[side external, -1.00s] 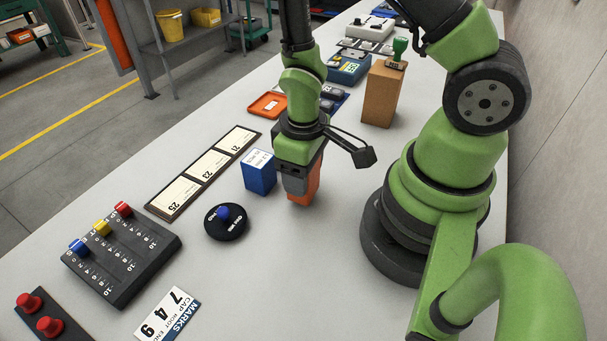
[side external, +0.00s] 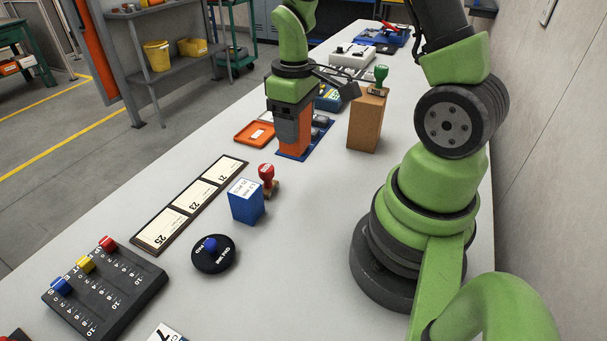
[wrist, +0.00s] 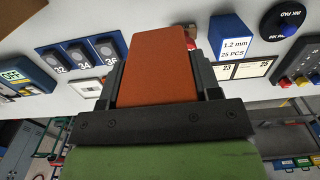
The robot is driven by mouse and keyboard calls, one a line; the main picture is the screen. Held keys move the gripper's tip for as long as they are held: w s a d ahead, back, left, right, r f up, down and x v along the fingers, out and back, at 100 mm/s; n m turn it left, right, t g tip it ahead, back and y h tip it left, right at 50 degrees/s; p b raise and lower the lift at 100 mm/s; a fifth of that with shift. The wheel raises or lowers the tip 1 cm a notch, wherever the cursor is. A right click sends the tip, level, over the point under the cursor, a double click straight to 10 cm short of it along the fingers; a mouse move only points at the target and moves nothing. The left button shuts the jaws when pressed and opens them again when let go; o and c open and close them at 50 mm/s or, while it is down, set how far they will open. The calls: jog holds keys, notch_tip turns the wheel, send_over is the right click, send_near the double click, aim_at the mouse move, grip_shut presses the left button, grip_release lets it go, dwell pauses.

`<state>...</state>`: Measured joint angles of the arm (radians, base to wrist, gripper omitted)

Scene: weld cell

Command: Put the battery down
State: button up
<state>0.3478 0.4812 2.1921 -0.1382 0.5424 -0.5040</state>
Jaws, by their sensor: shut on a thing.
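My gripper (side external: 289,123) is shut on an orange block, the battery (side external: 294,140), and holds it upright. In the wrist view the battery (wrist: 158,68) fills the middle between the two dark fingers. In the wrist view this plate (wrist: 48,62) lies left of the battery, with pads marked 32, 34 and 36. I cannot tell whether the battery's underside touches anything.
An orange tray (side external: 243,137) lies just left of the battery. A brown block (side external: 366,125) with a green stamp (side external: 381,75) stands to the right. The table right of the blue box is bare.

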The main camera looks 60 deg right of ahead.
jog(key=shift+d+f, duration=0.7)
jog(key=shift+f, duration=0.95)
jog(key=shift+d+f, duration=0.75)
jog(key=shift+f, duration=0.9)
jog(key=shift+d+f, duration=0.7)
jog(key=shift+f, duration=0.95)
jog(key=o, duration=1.1)
jog(key=shift+f, duration=0.1)
